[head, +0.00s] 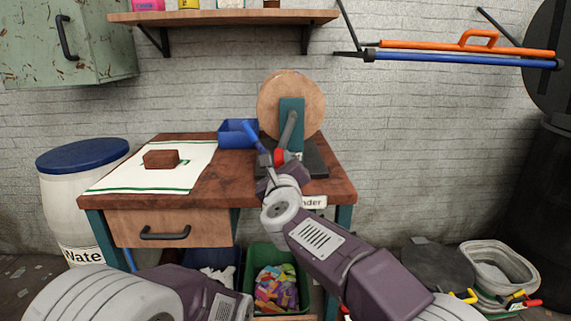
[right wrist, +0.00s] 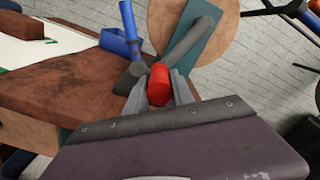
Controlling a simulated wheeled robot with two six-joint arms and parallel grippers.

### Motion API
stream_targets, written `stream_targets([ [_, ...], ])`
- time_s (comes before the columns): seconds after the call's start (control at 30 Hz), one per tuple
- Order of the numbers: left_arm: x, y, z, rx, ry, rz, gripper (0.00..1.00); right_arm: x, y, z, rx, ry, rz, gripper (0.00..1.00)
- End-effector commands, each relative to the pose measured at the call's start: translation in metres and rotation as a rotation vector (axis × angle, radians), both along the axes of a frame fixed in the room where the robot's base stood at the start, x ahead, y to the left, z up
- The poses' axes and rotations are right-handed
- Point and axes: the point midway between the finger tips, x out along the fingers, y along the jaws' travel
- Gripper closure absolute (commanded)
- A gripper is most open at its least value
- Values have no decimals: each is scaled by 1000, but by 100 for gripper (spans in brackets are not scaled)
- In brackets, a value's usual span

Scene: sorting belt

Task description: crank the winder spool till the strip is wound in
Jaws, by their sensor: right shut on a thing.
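The winder stands at the table's back right. Its round wooden spool (head: 275,92) is upright behind a teal post (head: 290,106). A grey crank arm (head: 288,128) slants down to a red crank knob (head: 280,156), which also shows in the right wrist view (right wrist: 159,84). My right gripper (head: 272,172) is shut on this knob, with a finger on either side (right wrist: 158,92). A white sheet with green edges (head: 120,178) lies flat at the table's left; I cannot tell whether it is the strip. No strip shows clearly on the spool. My left gripper is out of view.
A brown block (head: 161,159) rests on the sheet. A blue bin (head: 232,139) stands left of the spool. A blue rod (head: 250,131) stands close beside the knob. A green crate (head: 302,290) of colored pieces is below the table. A shelf (head: 220,17) hangs above.

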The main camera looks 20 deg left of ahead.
Motion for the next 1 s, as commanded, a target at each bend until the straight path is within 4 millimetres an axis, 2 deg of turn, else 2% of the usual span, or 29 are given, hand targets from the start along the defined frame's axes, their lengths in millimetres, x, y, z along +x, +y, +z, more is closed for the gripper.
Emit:
stream_targets([
  [0.3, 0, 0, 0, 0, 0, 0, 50, -2, 7, 0, 64, 26, 2, 100],
  [0.9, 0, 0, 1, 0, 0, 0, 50, -3, 9, 0, 80, 32, 2, 100],
  [0.93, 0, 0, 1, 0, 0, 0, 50, -3, 9, 0, 79, 31, 2, 66],
  [1.0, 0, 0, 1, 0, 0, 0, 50, -3, 9, 1, 79, 31, 2, 50],
])
